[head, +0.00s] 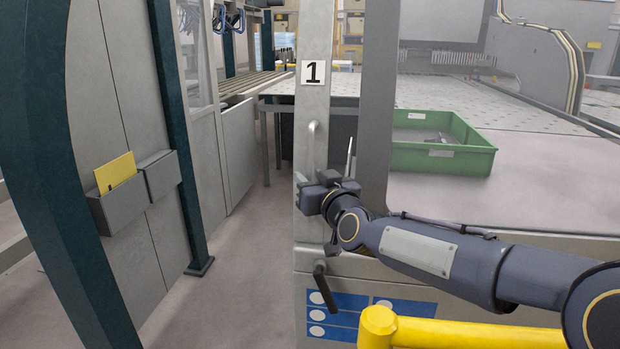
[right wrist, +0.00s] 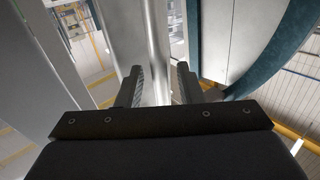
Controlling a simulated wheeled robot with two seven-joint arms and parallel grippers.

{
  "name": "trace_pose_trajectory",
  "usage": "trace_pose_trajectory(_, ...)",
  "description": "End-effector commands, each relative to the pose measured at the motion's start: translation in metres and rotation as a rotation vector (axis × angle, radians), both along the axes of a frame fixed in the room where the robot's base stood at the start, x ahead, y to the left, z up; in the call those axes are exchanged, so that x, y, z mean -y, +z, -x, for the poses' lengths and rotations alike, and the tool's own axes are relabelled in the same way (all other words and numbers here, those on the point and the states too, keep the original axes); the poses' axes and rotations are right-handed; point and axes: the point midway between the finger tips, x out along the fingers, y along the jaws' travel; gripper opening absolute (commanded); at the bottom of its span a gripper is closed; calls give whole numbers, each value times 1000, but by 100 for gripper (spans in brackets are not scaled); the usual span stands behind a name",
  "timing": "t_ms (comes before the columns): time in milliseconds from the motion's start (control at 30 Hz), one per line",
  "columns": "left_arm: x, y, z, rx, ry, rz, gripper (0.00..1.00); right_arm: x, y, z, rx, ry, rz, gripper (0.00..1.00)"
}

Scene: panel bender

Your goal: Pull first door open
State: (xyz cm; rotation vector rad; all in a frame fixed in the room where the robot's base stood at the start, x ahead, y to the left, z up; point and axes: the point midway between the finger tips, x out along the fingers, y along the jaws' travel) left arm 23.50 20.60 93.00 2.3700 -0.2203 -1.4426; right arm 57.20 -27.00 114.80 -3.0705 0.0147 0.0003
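The first door's grey upright frame (head: 312,105) carries a white plate with a black "1" (head: 312,72). A pale vertical handle (head: 312,145) stands out from the frame below the plate. My right gripper (head: 318,192) is at the lower part of the handle, and hides that part in the head view. In the right wrist view its two fingers (right wrist: 159,84) are apart, with a pale vertical bar (right wrist: 158,50) between them. Narrow gaps show beside the bar, so the fingers look open around it. My left gripper is not in view.
A yellow rail (head: 450,333) runs along the bottom right, below my right arm. A dark lever (head: 322,285) sits low on the machine front. A green crate (head: 440,160) rests on the machine bed. Teal posts (head: 180,130) stand left; open floor (head: 235,270) lies between.

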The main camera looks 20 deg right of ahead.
Motion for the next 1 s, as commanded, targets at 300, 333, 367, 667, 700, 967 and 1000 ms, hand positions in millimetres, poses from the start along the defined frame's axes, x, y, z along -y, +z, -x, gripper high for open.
trace_pose_trajectory(300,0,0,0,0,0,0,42,0,1,54,2,0,-1,34)
trace_pose_trajectory(333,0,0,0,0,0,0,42,0,1,57,2,-1,-1,34)
trace_pose_trajectory(367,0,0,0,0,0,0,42,0,1,60,2,-1,-2,34)
trace_pose_trajectory(667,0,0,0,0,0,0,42,-1,-1,70,0,0,0,34)
trace_pose_trajectory(700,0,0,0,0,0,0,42,-1,-1,69,0,0,0,34)
trace_pose_trajectory(967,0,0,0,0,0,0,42,-1,0,69,0,0,-1,34)
trace_pose_trajectory(1000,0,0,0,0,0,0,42,-1,0,69,0,0,-1,34)
